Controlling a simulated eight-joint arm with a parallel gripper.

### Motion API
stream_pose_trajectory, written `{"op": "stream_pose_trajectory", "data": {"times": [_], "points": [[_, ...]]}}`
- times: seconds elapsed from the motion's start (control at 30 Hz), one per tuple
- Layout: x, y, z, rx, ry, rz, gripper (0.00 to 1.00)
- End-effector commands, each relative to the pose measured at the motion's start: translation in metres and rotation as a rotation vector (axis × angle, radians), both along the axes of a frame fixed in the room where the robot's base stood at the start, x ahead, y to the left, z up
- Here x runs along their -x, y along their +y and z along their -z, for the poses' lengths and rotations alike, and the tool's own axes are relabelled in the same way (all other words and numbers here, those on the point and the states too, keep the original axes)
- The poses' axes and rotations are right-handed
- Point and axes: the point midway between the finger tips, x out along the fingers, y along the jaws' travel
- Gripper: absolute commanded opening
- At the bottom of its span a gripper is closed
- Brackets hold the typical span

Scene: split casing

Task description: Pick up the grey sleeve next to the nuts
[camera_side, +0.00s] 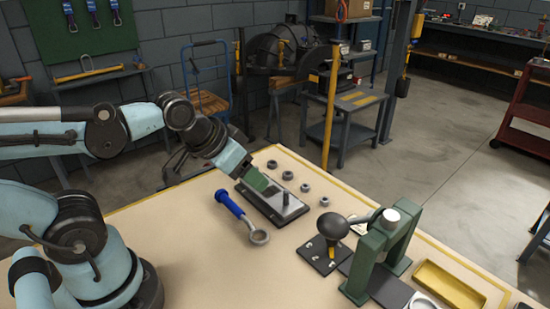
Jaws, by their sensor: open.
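A row of several small grey ring-like parts (287,175) lies on the table, right of a dark rectangular plate (268,210). They are too small to tell which are nuts and whether one is the sleeve. A short grey upright cylinder (285,199) stands on the right part of the plate, close to this row; it could be the sleeve. My gripper (255,178) is open over the plate's far left end, left of the cylinder and apart from it. A green flat piece shows at its tip, and the fingertips are hard to make out.
A blue-handled tool with a ring end (230,204) lies left of the plate. A black ball knob on a base (332,228), a green press frame (372,250) and a yellow tray (450,286) stand to the right. The table's front middle is clear.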

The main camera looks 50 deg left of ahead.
Motion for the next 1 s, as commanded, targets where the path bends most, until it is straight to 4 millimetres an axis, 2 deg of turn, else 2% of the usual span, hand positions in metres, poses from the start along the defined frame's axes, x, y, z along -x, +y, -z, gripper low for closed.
{"op": "stream_pose_trajectory", "data": {"times": [0.17,0.33,0.53,0.77,1.0], "points": [[-0.016,0.006,-0.014,0.014,0.048,-0.038,0.62],[-0.047,0.017,-0.032,0.04,0.139,-0.11,0.62],[-0.088,0.032,-0.042,0.072,0.248,-0.199,0.62],[-0.134,0.054,-0.036,0.106,0.374,-0.305,0.62],[-0.176,0.081,-0.013,0.139,0.501,-0.417,0.62]]}}
